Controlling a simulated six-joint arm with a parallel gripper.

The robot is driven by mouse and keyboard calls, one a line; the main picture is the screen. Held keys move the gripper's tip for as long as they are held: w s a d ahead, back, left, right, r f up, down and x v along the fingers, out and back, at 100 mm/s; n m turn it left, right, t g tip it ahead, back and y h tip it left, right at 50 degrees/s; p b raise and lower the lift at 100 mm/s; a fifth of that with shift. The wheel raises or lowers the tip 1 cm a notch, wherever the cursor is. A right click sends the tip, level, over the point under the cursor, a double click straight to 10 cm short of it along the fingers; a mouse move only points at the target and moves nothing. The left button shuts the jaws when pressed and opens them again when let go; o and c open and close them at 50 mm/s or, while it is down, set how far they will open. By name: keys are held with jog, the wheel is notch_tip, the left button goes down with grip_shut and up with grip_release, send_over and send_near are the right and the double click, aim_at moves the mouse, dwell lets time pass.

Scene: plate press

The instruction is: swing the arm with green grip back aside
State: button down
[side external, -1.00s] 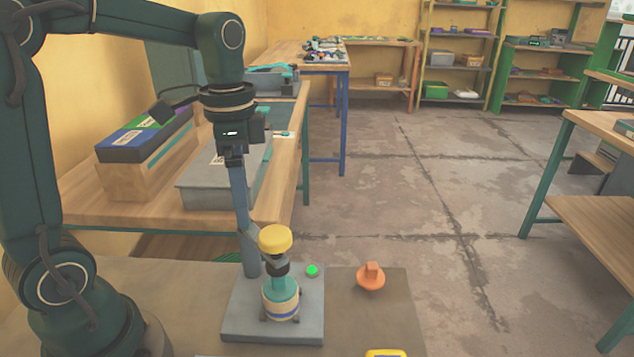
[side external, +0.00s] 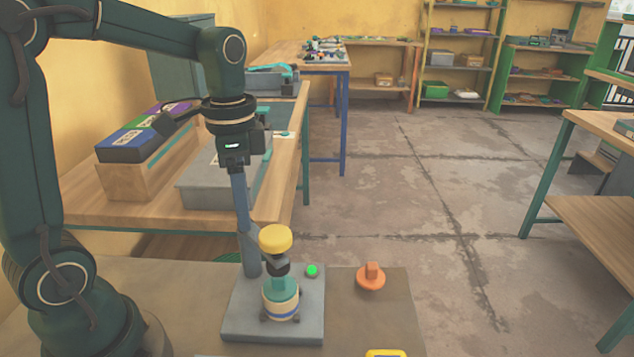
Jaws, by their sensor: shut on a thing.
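The press stands on a grey base plate (side external: 235,325), with a short upright post (side external: 250,255) at its back left. A blue-grey arm (side external: 240,205) rises steeply from the post to my gripper (side external: 233,162). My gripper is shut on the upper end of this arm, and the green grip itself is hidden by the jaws. A yellow round knob (side external: 275,238) sits on a dark ram above a teal-topped stack (side external: 281,290) with cream and blue bands. A small bright green button or light (side external: 312,271) is at the plate's back right.
An orange piece with an upright tab (side external: 371,278) lies on the brown bench right of the press. A yellow-edged item (side external: 386,353) is cut off at the front edge. A wooden table (side external: 120,210) with a grey case (side external: 205,190) stands behind. The bench right of the plate is mostly clear.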

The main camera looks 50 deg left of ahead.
jog(key=n, duration=0.7)
jog(key=shift+n, duration=0.4)
jog(key=n, duration=0.3)
jog(key=shift+n, duration=1.9)
jog(key=shift+c, duration=1.2)
grip_release()
